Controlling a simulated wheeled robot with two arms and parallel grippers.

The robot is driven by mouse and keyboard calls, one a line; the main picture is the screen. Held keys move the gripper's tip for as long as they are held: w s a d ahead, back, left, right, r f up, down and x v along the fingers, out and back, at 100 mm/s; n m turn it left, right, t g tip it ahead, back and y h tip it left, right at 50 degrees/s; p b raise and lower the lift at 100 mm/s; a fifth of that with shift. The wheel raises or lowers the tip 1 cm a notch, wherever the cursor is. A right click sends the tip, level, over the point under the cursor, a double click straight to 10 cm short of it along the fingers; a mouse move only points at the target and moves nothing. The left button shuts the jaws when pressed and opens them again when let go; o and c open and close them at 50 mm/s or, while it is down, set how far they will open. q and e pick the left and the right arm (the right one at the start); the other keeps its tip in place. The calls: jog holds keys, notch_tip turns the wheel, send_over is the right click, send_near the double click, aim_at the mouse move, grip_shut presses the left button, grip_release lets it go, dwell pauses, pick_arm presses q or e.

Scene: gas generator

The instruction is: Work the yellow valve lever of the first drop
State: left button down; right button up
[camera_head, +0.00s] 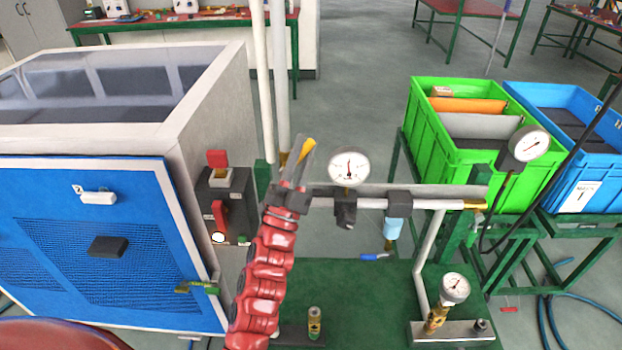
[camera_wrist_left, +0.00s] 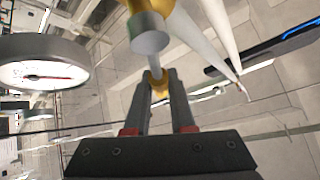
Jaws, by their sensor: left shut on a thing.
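The yellow valve lever (camera_head: 306,150) shows as a short yellow piece at the left end of the grey pipe, just left of the round gauge. My left gripper (camera_head: 302,150) reaches up to it from below on the red arm, and its fingers cover part of the lever and the valve. In the left wrist view, my left gripper (camera_wrist_left: 158,76) is shut on the yellow lever (camera_wrist_left: 158,86), a small part of which shows between the fingertips. A brass fitting with a grey round end (camera_wrist_left: 150,34) lies just beyond the fingertips. My right gripper is not in view.
A white dial gauge (camera_head: 348,167) stands close to the right of my left gripper; it also shows in the left wrist view (camera_wrist_left: 45,62). A blue cabinet (camera_head: 75,250) and a switch box (camera_head: 232,205) stand to the left. Green (camera_head: 465,160) and blue (camera_head: 560,190) crates stand at the right.

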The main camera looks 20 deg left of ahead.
pick_arm(q)
jog(key=a+n+y+b, duration=0.1)
jog(key=n+y+b, duration=0.2)
jog(key=n+y, duration=0.1)
jog(key=a+n+g+y+b, duration=0.1)
jog(key=n+y+b, duration=0.3)
jog(key=n+y, duration=0.1)
jog(key=s+a+n+y+b, duration=0.1)
jog(key=n+y+b, duration=0.3)
jog(key=n, duration=0.1)
jog(key=shift+a+r, duration=0.3)
jog(key=shift+s+a+r+n+g+y+b, duration=0.15)
jog(key=shift+n+g+y+b, duration=0.2)
jog(key=shift+n+y, duration=0.25)
jog(key=shift+w+a+r+n+g+y+b, duration=0.1)
jog(key=shift+n+g+y+b, duration=0.2)
jog(key=shift+n+y, duration=0.25)
jog(key=c, duration=0.8)
grip_release()
jog(key=shift+a, duration=0.1)
jog(key=shift+o, duration=0.2)
jog(key=shift+s, duration=0.1)
jog(key=v, duration=1.7)
